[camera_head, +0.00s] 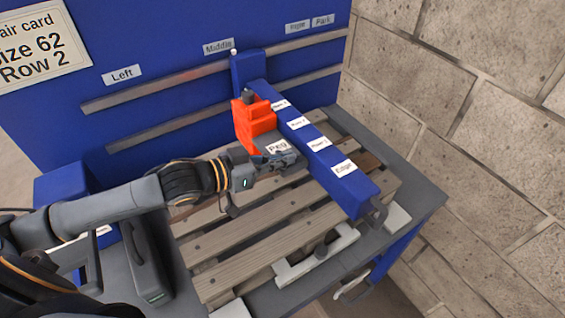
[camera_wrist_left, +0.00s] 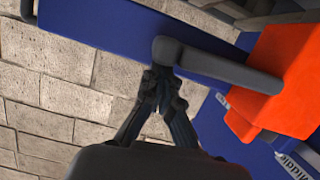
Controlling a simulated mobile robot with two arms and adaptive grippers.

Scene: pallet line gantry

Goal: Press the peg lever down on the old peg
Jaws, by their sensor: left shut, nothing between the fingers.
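The orange peg block (camera_head: 258,126) sits beside the blue gantry beam (camera_head: 311,141) above the pallet, with a dark knob on top. A grey part with a "Peg" label (camera_head: 277,147) is at its near side. In the left wrist view a dark grey lever (camera_wrist_left: 222,66) runs out from the orange block (camera_wrist_left: 275,85) to a rounded end, across the blue beam (camera_wrist_left: 110,25). My left gripper (camera_head: 292,160) is shut and empty, close to the grey part. Its fingertips (camera_wrist_left: 160,80) show just by the lever's rounded end; I cannot tell whether they touch. My right gripper is not in view.
The wooden pallet (camera_head: 255,230) lies on a grey table (camera_head: 425,195) beneath the arm. A blue back panel (camera_head: 150,40) with rails and labels stands behind. A brick wall (camera_head: 470,110) bounds the right side. A dark grey case (camera_head: 145,262) stands at the left.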

